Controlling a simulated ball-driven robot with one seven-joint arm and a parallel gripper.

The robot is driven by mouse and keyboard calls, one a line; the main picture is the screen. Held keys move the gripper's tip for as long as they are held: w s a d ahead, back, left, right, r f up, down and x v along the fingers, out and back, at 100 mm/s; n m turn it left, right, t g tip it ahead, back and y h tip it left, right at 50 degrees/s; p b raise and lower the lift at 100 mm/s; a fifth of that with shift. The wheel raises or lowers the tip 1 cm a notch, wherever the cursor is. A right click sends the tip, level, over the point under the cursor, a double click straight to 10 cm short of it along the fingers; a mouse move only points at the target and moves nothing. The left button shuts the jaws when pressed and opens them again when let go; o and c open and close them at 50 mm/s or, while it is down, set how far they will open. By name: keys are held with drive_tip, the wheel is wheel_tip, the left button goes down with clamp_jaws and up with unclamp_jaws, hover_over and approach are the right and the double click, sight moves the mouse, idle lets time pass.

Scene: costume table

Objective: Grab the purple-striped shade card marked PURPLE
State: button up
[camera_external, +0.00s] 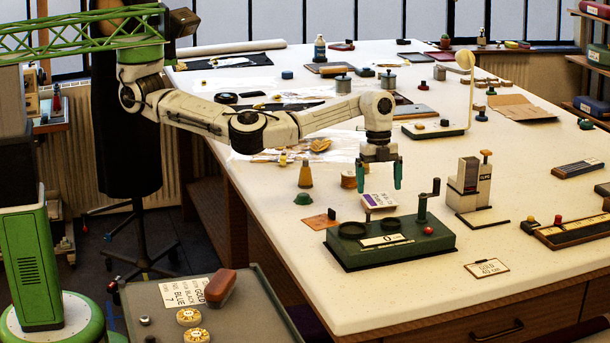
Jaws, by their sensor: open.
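A small white card with a purple edge (379,202) lies on the large cream table, just behind the green device. Its lettering is too small to read; it is the only purple-marked card I can make out. My gripper (382,187) points straight down above this card, with its two green fingers apart and nothing visible between them. The fingertips appear slightly above and behind the card, but I cannot tell the exact gap.
A green device with two round wells (350,248) stands directly in front of the card. An orange card (319,220), a green knob (303,199) and a tan cone (305,176) are to the left. A grey and white stamping device (469,177) stands to the right. The cream table (400,300) is clear at the front.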

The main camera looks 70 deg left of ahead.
sight(379, 199)
drive_tip(key=f, duration=0.4)
drive_tip(key=shift+s+d, duration=0.1)
drive_tip(key=shift+d, duration=0.1)
drive_tip(key=shift+c, duration=0.2)
drive_tip(key=c, duration=0.8)
